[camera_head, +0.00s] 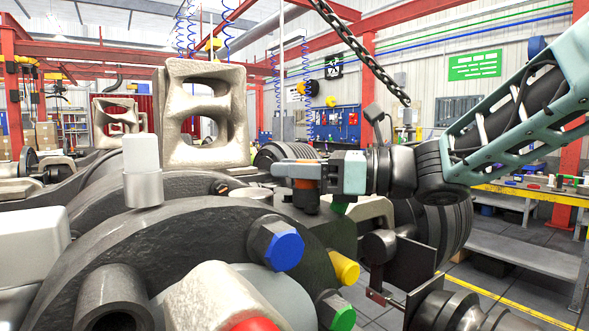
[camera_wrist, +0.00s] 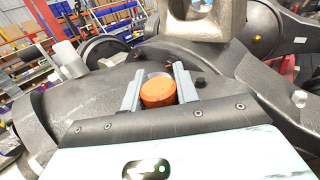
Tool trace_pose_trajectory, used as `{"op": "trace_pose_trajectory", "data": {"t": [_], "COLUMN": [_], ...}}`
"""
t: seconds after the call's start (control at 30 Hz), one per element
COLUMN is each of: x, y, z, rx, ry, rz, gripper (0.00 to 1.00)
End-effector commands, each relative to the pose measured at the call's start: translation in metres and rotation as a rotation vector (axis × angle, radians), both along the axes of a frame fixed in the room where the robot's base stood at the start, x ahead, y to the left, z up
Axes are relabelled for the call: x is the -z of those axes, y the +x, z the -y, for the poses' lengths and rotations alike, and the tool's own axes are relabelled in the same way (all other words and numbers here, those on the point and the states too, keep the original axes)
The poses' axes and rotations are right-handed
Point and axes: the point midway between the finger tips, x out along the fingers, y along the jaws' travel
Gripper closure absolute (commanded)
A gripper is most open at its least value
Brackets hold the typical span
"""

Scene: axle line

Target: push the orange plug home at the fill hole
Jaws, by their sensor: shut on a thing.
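The orange plug (camera_wrist: 158,93) sits between the two grey fingers of my gripper (camera_wrist: 159,76) in the wrist view. In the head view my gripper (camera_head: 290,169) reaches in from the right and is shut on the plug, with a little orange (camera_head: 306,184) showing under the fingers. A dark round piece shows directly below the orange; I cannot tell whether it is the plug's shank or part of the housing. A pale ring edge shows behind the plug in the wrist view. The fill hole itself is hidden, so how deep the plug sits cannot be told.
The dark axle housing (camera_head: 190,237) fills the foreground. Blue (camera_head: 286,251), yellow (camera_head: 344,268) and green (camera_head: 342,318) capped parts stick out of it. A pale cast bracket (camera_head: 207,115) rises behind, left of my gripper. A chain (camera_head: 365,50) hangs above. A yellow-edged bench (camera_head: 530,195) stands right.

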Motion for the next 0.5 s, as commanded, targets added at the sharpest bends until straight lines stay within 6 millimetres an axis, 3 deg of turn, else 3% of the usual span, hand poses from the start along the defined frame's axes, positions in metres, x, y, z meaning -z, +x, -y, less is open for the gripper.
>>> {"op": "trace_pose_trajectory", "data": {"t": [0.03,0.1,0.13,0.5], "x": [0.0026,0.0027,0.0026,0.0026], "y": [-0.0002,-0.0002,-0.0002,-0.0009], "z": [-0.0002,-0.0002,-0.0002,0.0062], "rx": [0.000,0.000,0.000,0.001], "ry": [-0.004,-0.004,-0.004,-0.002], "rz": [-0.003,-0.003,-0.003,-0.001], "gripper": [0.67,0.48,0.45,0.45]}}
